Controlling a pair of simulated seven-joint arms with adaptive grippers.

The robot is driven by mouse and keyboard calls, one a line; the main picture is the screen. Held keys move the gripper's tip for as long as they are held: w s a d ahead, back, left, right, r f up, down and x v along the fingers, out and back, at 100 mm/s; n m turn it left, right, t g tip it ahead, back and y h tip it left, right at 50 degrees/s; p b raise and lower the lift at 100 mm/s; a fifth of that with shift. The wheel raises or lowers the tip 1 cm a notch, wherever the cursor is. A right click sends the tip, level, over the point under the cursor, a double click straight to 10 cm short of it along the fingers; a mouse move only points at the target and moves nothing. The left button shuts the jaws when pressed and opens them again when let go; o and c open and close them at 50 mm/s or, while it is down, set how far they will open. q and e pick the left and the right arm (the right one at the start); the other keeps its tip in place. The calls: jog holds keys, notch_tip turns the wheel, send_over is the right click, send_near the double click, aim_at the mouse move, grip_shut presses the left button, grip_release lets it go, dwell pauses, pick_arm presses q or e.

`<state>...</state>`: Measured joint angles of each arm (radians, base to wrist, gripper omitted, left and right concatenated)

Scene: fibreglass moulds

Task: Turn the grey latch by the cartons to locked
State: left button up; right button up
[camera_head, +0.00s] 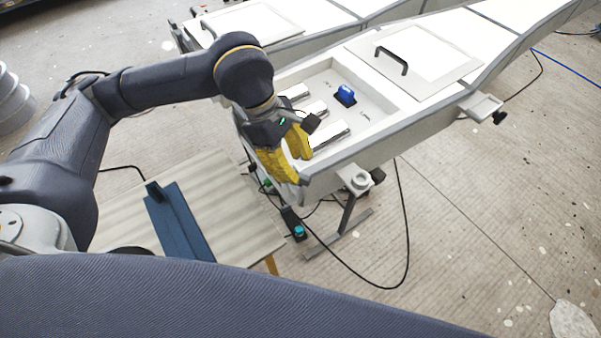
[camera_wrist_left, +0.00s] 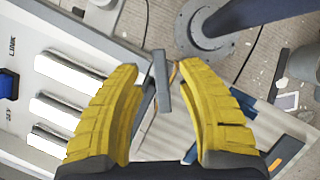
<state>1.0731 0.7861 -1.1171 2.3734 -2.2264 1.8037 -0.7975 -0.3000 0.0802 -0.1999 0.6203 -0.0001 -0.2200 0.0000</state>
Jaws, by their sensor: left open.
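My left gripper (camera_head: 301,168) is open, its yellow fingers at the near left end of the white mould tray (camera_head: 375,128). In the left wrist view a grey bar, which looks like the grey latch (camera_wrist_left: 161,82), shows in the gap between the open fingertips (camera_wrist_left: 159,67). I cannot tell whether they touch it. In the head view I cannot make this bar out behind the gripper. No plain cartons show; several pale long blocks (camera_head: 330,136) lie in the tray beside the gripper, also in the left wrist view (camera_wrist_left: 68,72). My right gripper is not in view.
A blue latch (camera_head: 345,95) sits in the tray, with small lettering beside it. A lid with a black handle (camera_head: 391,60) lies further right. A wooden board (camera_head: 232,208) with a blue angled piece (camera_head: 180,225) is at lower left. A black cable (camera_head: 405,240) hangs below the tray.

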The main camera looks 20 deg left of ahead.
aim_at(301, 175)
pick_arm(q)
jog(key=shift+x, duration=1.9)
jog(key=shift+c, duration=0.4)
grip_shut()
